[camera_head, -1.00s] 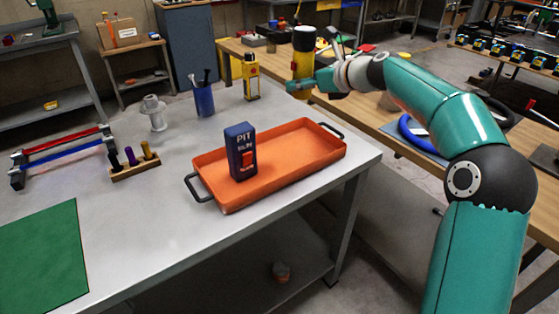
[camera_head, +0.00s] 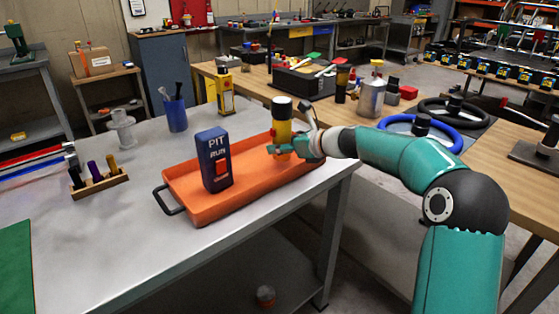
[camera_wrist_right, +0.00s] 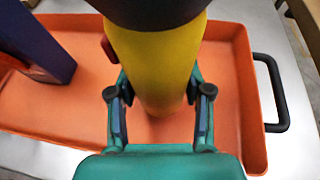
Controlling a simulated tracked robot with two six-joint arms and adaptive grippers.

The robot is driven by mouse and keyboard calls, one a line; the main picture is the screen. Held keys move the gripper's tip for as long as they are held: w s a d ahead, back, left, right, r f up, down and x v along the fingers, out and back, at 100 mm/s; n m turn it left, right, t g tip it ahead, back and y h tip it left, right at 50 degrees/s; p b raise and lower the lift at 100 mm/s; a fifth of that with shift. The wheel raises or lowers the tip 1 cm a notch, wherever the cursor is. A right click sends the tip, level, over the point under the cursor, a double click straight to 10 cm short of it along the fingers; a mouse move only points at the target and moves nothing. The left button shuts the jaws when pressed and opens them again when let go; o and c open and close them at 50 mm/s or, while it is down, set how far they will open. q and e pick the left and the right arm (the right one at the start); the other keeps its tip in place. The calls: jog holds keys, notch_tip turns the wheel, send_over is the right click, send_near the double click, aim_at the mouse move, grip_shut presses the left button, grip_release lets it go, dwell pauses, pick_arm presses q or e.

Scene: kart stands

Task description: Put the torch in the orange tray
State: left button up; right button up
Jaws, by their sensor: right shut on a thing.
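The torch (camera_head: 282,122) is yellow with a black top and stands upright over the right part of the orange tray (camera_head: 207,213). My right gripper (camera_head: 293,151) is shut on it, low on its body. In the right wrist view the torch (camera_wrist_right: 158,60) is between the two fingers of my right gripper (camera_wrist_right: 158,105), with the orange tray (camera_wrist_right: 75,108) below. I cannot tell whether the torch's base touches the tray floor. My left gripper is not in view.
A dark blue box marked PIT RUN (camera_head: 215,160) stands in the tray's left part. The tray floor between box and torch is free.

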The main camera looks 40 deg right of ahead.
notch_tip(320, 180, down, 3)
jog(key=shift+r+b, duration=0.2)
jog(key=shift+b, duration=0.2)
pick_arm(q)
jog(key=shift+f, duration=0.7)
pick_arm(e)
jog(key=o, duration=1.4)
jog(key=shift+c, duration=0.2)
jog(key=shift+s, duration=0.1)
jog(key=v, duration=1.2)
jog(key=shift+p, duration=0.4)
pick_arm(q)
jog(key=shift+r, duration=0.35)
